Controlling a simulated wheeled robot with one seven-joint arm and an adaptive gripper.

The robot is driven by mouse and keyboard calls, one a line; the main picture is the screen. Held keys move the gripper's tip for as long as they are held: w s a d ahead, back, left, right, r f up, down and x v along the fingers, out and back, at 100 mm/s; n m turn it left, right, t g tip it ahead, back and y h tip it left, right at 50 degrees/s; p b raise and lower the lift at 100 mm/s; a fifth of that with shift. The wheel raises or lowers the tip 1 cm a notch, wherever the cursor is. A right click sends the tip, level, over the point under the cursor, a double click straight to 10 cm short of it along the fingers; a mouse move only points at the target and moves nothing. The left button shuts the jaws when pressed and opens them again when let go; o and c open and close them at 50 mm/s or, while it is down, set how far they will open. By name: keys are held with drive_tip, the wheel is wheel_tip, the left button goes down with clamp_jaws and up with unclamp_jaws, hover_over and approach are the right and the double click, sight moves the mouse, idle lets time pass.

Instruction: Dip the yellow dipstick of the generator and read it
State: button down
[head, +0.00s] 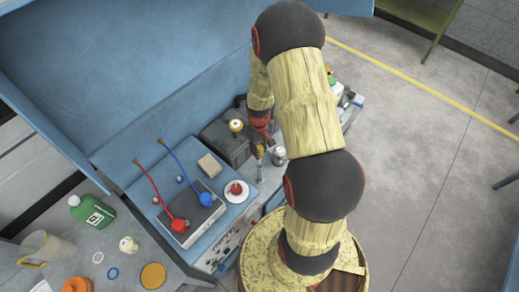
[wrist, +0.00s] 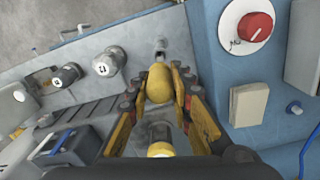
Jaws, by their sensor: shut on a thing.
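My gripper (wrist: 158,88) is shut on a yellow rounded handle, the yellow dipstick (wrist: 159,82), with one finger on each side of it. The head view shows my gripper (head: 260,147) at the blue generator housing (head: 148,207), above a short grey upright part (head: 261,173). Whether the stick sits in its tube or is drawn out is hidden behind the handle and fingers. A yellow-topped cap (wrist: 160,149) shows nearer the wrist camera. My arm covers part of the generator's right side in the head view.
A red knob on a white disc (head: 237,190), a beige block (head: 209,165) and a grey box with red and blue leads (head: 192,222) lie left of my gripper. Open floor (head: 430,140) lies right.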

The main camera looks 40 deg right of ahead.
drive_tip(key=shift+f, duration=0.25)
drive_tip(key=shift+f+b, duration=1.95)
drive_tip(key=shift+f, duration=0.65)
wheel_tip(320, 180, down, 4)
drive_tip(key=b, duration=0.2)
drive_tip(key=shift+r+b, duration=0.2)
drive_tip(key=shift+b, duration=0.1)
drive_tip(key=shift+r, duration=0.1)
wheel_tip(320, 180, up, 18)
drive_tip(key=p, duration=1.1)
drive_tip(key=shift+f, duration=0.35)
